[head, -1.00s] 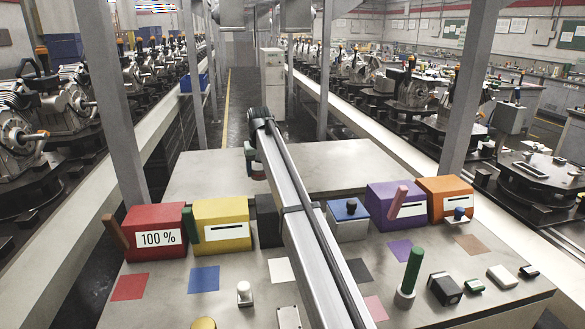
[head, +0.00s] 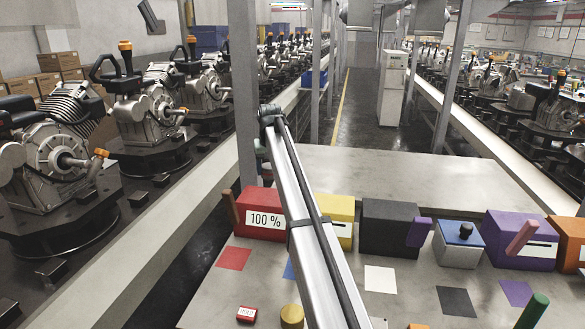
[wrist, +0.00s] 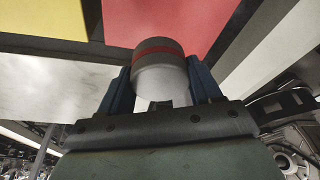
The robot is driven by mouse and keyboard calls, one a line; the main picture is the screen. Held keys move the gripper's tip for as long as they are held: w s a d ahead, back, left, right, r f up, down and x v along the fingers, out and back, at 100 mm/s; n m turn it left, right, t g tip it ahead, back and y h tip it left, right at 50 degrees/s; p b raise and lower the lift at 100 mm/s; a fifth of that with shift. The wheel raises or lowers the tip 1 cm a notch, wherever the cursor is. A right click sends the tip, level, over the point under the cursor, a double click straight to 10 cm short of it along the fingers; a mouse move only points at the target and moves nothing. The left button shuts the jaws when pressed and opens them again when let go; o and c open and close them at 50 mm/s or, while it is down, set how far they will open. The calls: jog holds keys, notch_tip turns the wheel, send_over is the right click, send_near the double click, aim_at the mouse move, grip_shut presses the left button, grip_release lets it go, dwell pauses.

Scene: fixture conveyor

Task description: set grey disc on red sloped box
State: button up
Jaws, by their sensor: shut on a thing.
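A grey disc (wrist: 158,73), a short cylinder with a red band around it, is held between the two dark blue fingers of my gripper (wrist: 160,80) in the wrist view. The red sloped box (head: 258,219) stands at the left of the row on the table, with a "100 %" label and a brown lever at its left. My arm covers its right end in the head view. A red surface, likely this box, fills the top of the wrist view (wrist: 185,22), beyond the disc; I cannot tell whether they touch. My gripper is mostly hidden behind my arm in the head view.
A yellow box (head: 342,213) stands right of the red box, then a black box (head: 385,228), a blue-topped box (head: 459,245) and a purple box (head: 510,241). Coloured patches lie in front.

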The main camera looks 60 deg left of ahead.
aim_at(266, 194)
jog(key=shift+s+a, duration=0.4)
jog(key=shift+s, duration=0.35)
jog(key=shift+f, duration=3.35)
jog(key=shift+f, duration=0.6)
jog(key=o, duration=1.5)
